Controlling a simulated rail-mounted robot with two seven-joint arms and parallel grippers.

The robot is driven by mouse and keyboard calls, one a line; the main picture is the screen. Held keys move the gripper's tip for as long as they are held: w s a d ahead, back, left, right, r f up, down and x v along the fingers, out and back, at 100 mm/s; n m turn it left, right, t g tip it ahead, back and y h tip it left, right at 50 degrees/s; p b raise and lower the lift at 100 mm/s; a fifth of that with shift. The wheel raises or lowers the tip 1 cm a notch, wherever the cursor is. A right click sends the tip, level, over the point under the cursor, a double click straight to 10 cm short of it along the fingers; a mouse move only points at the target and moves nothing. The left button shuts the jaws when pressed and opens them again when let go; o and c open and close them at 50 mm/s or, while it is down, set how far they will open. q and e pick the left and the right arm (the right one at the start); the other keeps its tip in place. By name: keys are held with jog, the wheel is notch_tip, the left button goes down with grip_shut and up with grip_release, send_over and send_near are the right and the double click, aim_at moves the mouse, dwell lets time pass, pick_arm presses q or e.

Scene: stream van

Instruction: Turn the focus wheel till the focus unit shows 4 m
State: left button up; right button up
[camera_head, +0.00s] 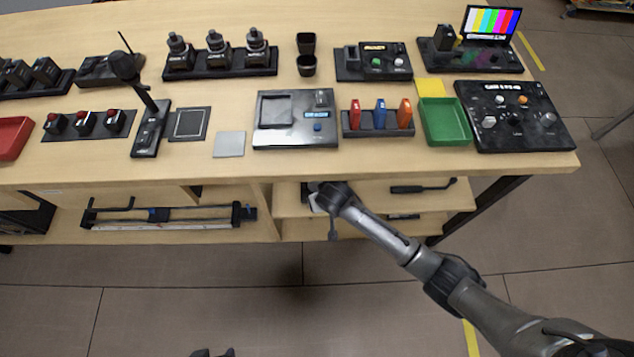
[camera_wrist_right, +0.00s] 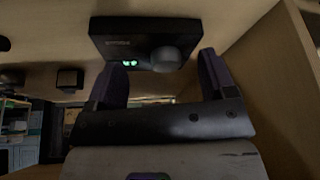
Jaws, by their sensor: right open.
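The focus unit (camera_wrist_right: 125,42) is a dark box high in the right wrist view, against a wooden panel. It has a small lit green display (camera_wrist_right: 130,63), too small to read. A round grey wheel (camera_wrist_right: 166,59) sits on its face. In the head view my right gripper (camera_head: 324,196) reaches under the tabletop's front edge, and the focus unit is hidden there. A dark tip at the bottom edge may be my left gripper (camera_head: 212,353).
The tabletop (camera_head: 230,170) carries several devices, including a green tray (camera_head: 445,122) and a black control panel (camera_head: 512,115). Below is an open shelf (camera_head: 440,199) with a dark tool (camera_head: 423,188). A wooden side wall (camera_wrist_right: 285,95) stands close right of the gripper in the wrist view.

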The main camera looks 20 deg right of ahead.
jog(key=b, duration=0.3)
send_near(315, 183)
jog(key=x, duration=0.5)
jog(key=shift+w+d+r, duration=0.15)
jog(key=shift+w, duration=0.05)
jog(key=b+x, duration=0.1)
jog(key=x, duration=0.2)
jog(key=shift+b, duration=0.4)
jog(key=shift+w+f+b, duration=0.1)
jog(key=shift+f+b, duration=0.2)
jog(key=shift+f, duration=0.3)
jog(key=shift+w+f, duration=0.1)
jog(key=shift+w, duration=0.05)
jog(key=c, duration=0.9)
jog(key=shift+m+p, duration=0.4)
jog(key=shift+p, duration=0.65)
